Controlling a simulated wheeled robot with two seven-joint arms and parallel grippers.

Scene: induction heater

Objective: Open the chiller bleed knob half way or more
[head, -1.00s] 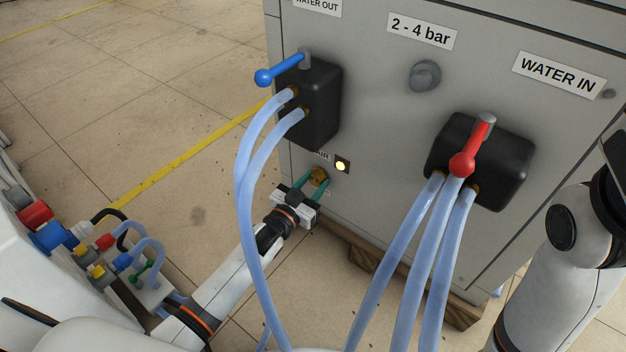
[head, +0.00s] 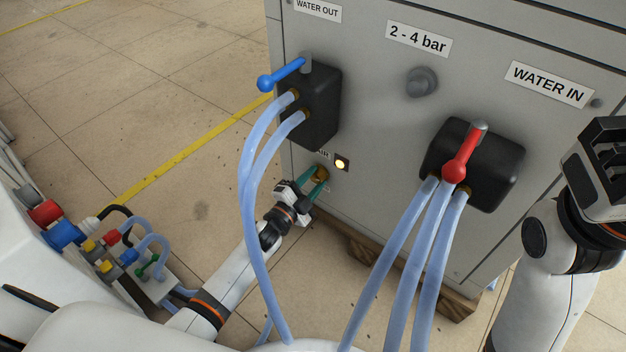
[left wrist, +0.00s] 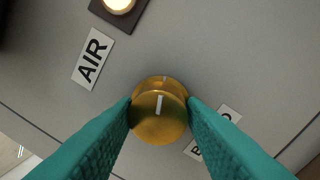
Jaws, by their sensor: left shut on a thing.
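The bleed knob is a round brass knob (left wrist: 159,117) with a white line on its face, low on the grey chiller panel. In the left wrist view the line points nearly straight up, leaning slightly. A partly covered label (left wrist: 213,132) sits beside it. My left gripper (left wrist: 159,112) has its teal fingers on both sides of the knob, closed on it. In the head view the knob (head: 320,173) shows between the fingertips of my left gripper (head: 315,180). My right gripper (head: 600,150) is raised at the right edge, its fingers unclear.
A lit button (head: 341,164) and an AIR label (left wrist: 93,58) are close to the knob. The blue-handled valve (head: 281,74) and its hoses (head: 250,200) hang above and in front of my left arm. The red-handled valve (head: 463,155) is to the right.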

